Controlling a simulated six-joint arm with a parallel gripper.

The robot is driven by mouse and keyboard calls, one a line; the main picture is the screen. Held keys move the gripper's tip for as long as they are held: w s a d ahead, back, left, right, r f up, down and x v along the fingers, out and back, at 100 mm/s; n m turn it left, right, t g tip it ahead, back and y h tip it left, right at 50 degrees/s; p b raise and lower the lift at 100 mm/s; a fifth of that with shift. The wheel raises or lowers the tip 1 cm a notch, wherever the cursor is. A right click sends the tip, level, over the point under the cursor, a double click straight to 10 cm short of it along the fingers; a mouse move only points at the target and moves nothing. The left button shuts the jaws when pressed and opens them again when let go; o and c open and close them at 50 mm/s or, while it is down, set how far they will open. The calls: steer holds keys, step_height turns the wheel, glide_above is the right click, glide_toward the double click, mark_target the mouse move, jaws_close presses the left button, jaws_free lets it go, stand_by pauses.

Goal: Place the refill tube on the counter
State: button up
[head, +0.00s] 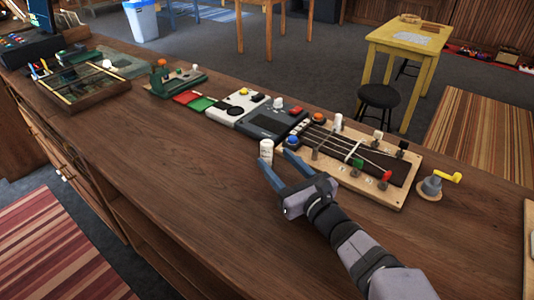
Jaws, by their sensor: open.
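A small white cylinder (266,149), which looks like the refill tube, stands upright on the wooden counter (190,190) near its far edge. My gripper (276,158) is open, with its two blue-grey fingers pointing away towards the back of the counter. The left fingertip is right at the near side of the white cylinder; I cannot tell whether they touch. The cylinder is not clearly between the fingers. The lower end of the cylinder is partly hidden by the fingertip.
A board with strings and knobs (400,195) lies right of my gripper. A grey-and-white device (238,106) sits behind the cylinder. A wooden tray (98,97) lies far left, and a yellow-handled crank (432,186) stands right. The counter's near left part is clear.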

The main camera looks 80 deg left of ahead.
mark_target(270, 153)
steer(key=shift+s+a, duration=0.2)
steer(key=shift+a, duration=0.3)
steer(key=shift+a, duration=0.1)
steer(key=p+x, duration=0.2)
steer(key=x, duration=0.1)
steer(key=shift+p, duration=0.3)
steer(key=shift+p+x, duration=0.3)
steer(key=shift+x, duration=0.65)
steer(key=shift+w+f, duration=0.1)
steer(key=c, duration=1.2)
steer(key=shift+r, duration=0.2)
